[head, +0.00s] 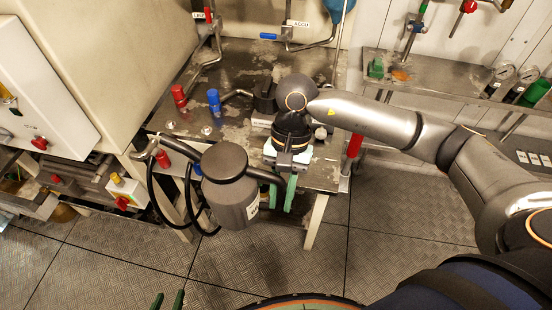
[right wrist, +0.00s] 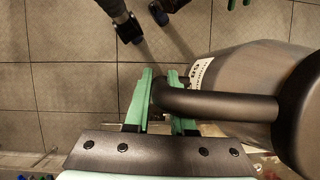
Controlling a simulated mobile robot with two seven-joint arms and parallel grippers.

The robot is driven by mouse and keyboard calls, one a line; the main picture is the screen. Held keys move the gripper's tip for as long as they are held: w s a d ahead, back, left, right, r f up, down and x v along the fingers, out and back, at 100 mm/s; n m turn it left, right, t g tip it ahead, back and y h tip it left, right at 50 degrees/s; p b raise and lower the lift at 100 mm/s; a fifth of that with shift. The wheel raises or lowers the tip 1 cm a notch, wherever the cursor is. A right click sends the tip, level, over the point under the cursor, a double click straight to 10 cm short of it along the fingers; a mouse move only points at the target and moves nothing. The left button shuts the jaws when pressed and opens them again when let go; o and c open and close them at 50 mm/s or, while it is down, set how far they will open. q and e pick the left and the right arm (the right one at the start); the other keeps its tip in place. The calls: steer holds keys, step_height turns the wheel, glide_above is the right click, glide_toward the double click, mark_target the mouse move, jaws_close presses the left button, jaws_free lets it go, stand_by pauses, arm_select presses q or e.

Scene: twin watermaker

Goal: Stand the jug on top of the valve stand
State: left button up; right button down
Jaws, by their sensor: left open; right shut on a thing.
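The jug (head: 228,200) is a grey cylinder with a dark lid and a side handle, with a white label. In the head view it hangs over the floor, in front of the bench edge, looking roughly upright. My right gripper (head: 284,194) is shut on its handle; the right wrist view shows the green fingers (right wrist: 160,100) either side of the handle (right wrist: 215,103), with the jug body (right wrist: 265,75) to the right. My left gripper (head: 168,301) shows only its green fingertips at the bottom edge, apart and empty. Which fixture is the valve stand I cannot tell for sure.
A stained metal bench (head: 240,60) with red and blue valve handles (head: 213,100) lies behind the jug. Black hoses (head: 156,195) loop at its left. A shelf (head: 440,75) at right carries valves and gauges. The checkered floor (head: 100,255) in front is clear.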

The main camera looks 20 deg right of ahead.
steer(key=s+a+r+m+t+y+b, duration=0.1)
steer(key=s+a+r+m+t, duration=0.15)
steer(key=r+m, duration=0.5)
steer(key=s+a+r+m+t+b, duration=0.1)
steer(key=a+r+m+t, duration=0.25)
steer(key=m, duration=0.65)
steer(key=w+d+f, duration=0.9)
steer(key=d+f, duration=0.2)
steer(key=f, duration=0.1)
steer(key=shift+f+b, duration=0.25)
steer(key=shift+b, duration=0.05)
steer(key=c, duration=1.2)
jaws_free()
steer(key=shift+s+f, duration=0.15)
steer(key=shift+f, duration=0.05)
steer(key=o, duration=0.4)
steer(key=shift+o, duration=0.2)
steer(key=shift+r, duration=0.1)
